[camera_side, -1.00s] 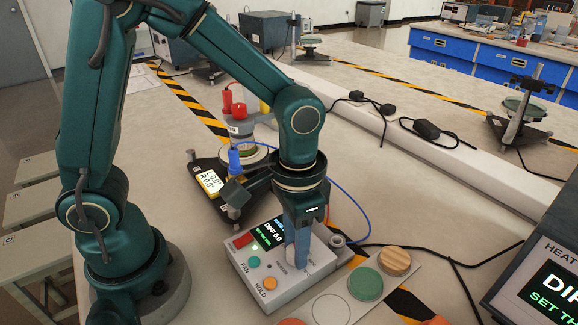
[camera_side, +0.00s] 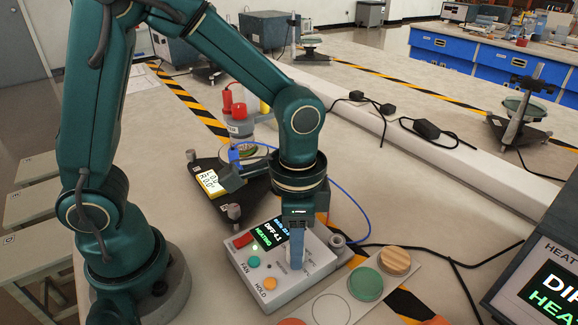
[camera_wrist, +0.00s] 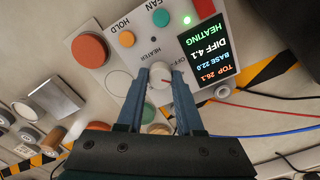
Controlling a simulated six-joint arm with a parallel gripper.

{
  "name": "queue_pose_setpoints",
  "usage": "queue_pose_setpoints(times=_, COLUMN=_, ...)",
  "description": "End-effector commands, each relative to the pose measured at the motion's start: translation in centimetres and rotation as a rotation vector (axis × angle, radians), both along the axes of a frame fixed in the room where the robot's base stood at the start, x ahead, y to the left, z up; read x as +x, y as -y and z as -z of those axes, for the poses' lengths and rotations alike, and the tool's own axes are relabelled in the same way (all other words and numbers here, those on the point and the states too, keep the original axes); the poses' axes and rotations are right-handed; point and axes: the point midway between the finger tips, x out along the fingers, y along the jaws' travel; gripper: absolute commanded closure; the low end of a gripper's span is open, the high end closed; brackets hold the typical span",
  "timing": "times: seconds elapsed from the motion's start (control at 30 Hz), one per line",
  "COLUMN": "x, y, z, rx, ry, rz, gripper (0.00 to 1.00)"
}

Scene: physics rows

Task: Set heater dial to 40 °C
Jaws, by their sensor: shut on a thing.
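The heater control box (camera_side: 315,262) is white and sits on the bench in front of my arm. In the wrist view its grey-white heater dial (camera_wrist: 158,76) is between my two blue fingers, with a small red mark on it. My gripper (camera_wrist: 159,78) points down and is shut on the dial; in the side view the fingers (camera_side: 296,256) hide the dial. The scale around it is mostly covered, with an OFF label beside it, and I cannot read the setting. The box display (camera_wrist: 208,55) reads TOP 26.1, BASE 22.0, DIFF 4.1 and HEATING.
The box also has FAN and HOLD buttons and a red switch (camera_side: 243,240). A tray with round discs (camera_side: 366,284) lies to its right. A stand with a flask-like apparatus (camera_side: 240,130) and a blue cable is behind. A larger display (camera_side: 545,285) stands at right.

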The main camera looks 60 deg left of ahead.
Motion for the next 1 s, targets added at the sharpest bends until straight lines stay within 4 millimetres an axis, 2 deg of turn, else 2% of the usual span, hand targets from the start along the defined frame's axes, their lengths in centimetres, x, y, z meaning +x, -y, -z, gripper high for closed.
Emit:
queue_pose_setpoints(times=0.13, x=0.0, y=0.0, z=-0.1, rx=-0.001, ry=0.002, rz=-0.002, gripper=1.00)
queue_pose_setpoints(times=0.17, x=0.0, y=0.0, z=-0.1, rx=-0.001, ry=0.002, rz=-0.002, gripper=0.57)
queue_pose_setpoints(times=0.2, x=0.0, y=0.0, z=-0.1, rx=-0.001, ry=0.002, rz=-0.002, gripper=0.42)
queue_pose_setpoints(times=0.23, x=0.0, y=0.0, z=-0.1, rx=-0.001, ry=0.002, rz=-0.002, gripper=0.34)
queue_pose_setpoints(times=0.57, x=0.0, y=0.0, z=-0.2, rx=-0.001, ry=0.002, rz=-0.002, gripper=0.34)
queue_pose_setpoints(times=1.0, x=0.1, y=0.0, z=-4.9, rx=-0.001, ry=0.004, rz=-0.002, gripper=0.34)
